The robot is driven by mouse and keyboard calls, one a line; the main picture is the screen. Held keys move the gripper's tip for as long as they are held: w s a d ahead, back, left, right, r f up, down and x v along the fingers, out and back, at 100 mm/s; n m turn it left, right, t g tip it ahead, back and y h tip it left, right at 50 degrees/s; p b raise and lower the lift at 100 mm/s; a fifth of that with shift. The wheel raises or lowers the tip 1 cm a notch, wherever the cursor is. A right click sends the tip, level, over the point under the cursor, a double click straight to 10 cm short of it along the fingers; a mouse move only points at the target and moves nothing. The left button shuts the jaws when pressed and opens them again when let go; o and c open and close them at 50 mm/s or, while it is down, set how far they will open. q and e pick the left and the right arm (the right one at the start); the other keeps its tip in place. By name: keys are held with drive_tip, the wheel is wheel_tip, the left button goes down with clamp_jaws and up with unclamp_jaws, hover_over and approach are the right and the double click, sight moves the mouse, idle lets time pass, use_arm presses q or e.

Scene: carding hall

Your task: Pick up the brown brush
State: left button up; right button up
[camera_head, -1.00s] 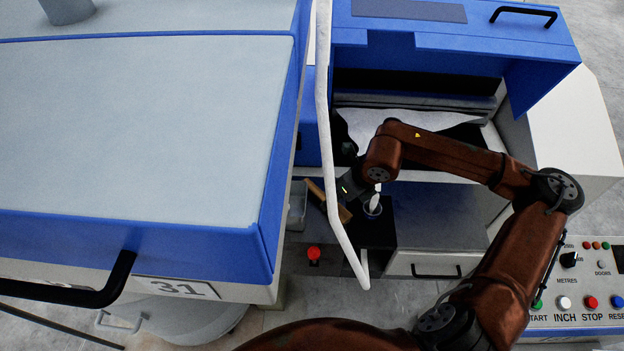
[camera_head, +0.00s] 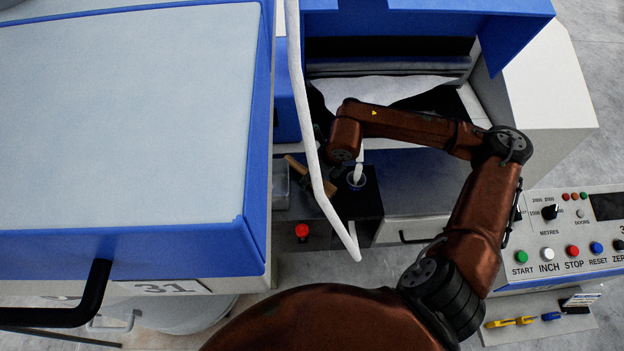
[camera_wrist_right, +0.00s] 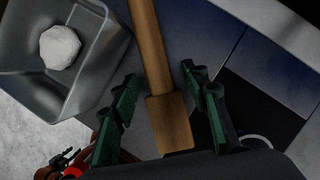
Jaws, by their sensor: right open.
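The brown brush (camera_wrist_right: 169,122) has a long wooden handle and a wider wooden block. In the right wrist view it runs between the two green-black fingers of my right gripper (camera_wrist_right: 160,76), which are open with a gap on both sides. In the head view the brush (camera_head: 299,168) lies on the dark lower ledge, partly behind a white rail. My right gripper is mostly hidden there by my own wrist and the rail. My left gripper is in neither view.
A grey bin (camera_wrist_right: 91,75) with a whitish lump (camera_wrist_right: 60,47) is beside the brush. A white rail (camera_head: 306,120) crosses in front of the bay. A white cylinder (camera_head: 357,176) stands right of the brush, and a red button (camera_head: 302,231) sits below. A blue-edged machine (camera_head: 120,130) fills the left.

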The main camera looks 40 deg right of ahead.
drive_tip(key=c, duration=1)
drive_tip(key=shift+r, duration=0.1)
wheel_tip(320, 180, up, 10)
drive_tip(key=p, duration=0.1)
